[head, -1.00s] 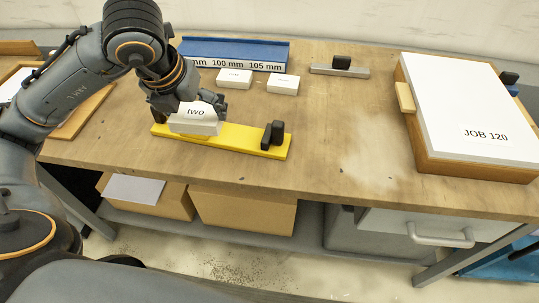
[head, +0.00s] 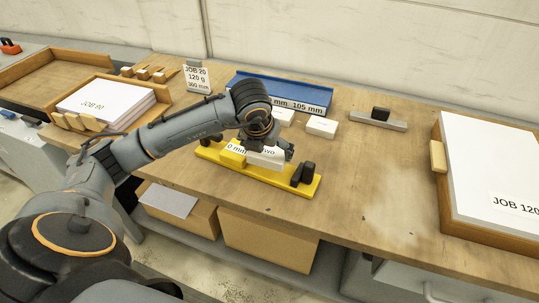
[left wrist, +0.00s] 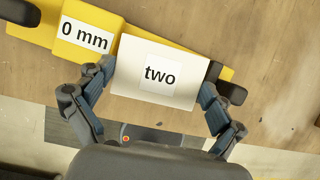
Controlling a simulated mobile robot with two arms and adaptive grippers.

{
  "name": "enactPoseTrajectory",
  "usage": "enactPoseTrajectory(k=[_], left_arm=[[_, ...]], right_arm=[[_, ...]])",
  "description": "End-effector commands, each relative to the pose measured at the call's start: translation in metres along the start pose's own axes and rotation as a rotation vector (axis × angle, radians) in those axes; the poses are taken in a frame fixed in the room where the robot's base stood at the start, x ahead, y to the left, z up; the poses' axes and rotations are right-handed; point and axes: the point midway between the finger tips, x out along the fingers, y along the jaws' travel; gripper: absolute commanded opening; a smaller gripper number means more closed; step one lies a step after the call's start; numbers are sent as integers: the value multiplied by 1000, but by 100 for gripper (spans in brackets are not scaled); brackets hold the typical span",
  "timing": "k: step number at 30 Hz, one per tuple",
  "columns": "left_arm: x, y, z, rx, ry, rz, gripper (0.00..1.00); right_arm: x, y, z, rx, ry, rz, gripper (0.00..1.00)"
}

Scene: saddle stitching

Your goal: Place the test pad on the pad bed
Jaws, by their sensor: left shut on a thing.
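The test pad, a white block marked "two" (head: 266,159), is between the fingers of my left gripper (head: 264,152). In the left wrist view the pad (left wrist: 158,76) sits between both fingertips, which press on its two ends. The pad bed, a long yellow bar (head: 298,190), lies under and around the pad. A raised yellow block marked "0 mm" (left wrist: 86,38) is beside the pad's left end. The pad covers the middle of the bar; I cannot tell whether it touches the bed. My right gripper is not in view.
Two other white blocks (head: 321,127) lie behind the bed, in front of a blue ruler rail (head: 300,93). A grey bar with a black knob (head: 378,119) is to the right.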

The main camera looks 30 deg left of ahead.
Motion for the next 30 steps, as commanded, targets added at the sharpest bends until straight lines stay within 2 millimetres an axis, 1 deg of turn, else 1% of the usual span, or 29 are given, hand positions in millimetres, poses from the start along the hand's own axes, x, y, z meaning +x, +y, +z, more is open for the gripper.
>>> enactPoseTrajectory(k=[6,9,12,15,20,24,25,26,30], left_arm=[[18,-1,5,0,2,0,58],[31,-1,-2,1,5,1,58],[40,-1,-5,1,1,-1,58],[44,-1,-6,1,-1,-1,58],[44,-1,-6,0,-2,-1,58],[48,-1,-8,0,-2,-1,58],[48,-1,-8,1,-1,-1,96],[47,-1,-8,1,-1,-1,100],[46,-1,-8,0,-1,-1,100]], right_arm=[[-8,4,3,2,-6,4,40],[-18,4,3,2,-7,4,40],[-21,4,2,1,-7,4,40],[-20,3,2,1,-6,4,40],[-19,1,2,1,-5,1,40],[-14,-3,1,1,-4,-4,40],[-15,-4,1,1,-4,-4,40],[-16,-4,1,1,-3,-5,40],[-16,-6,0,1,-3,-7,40]])
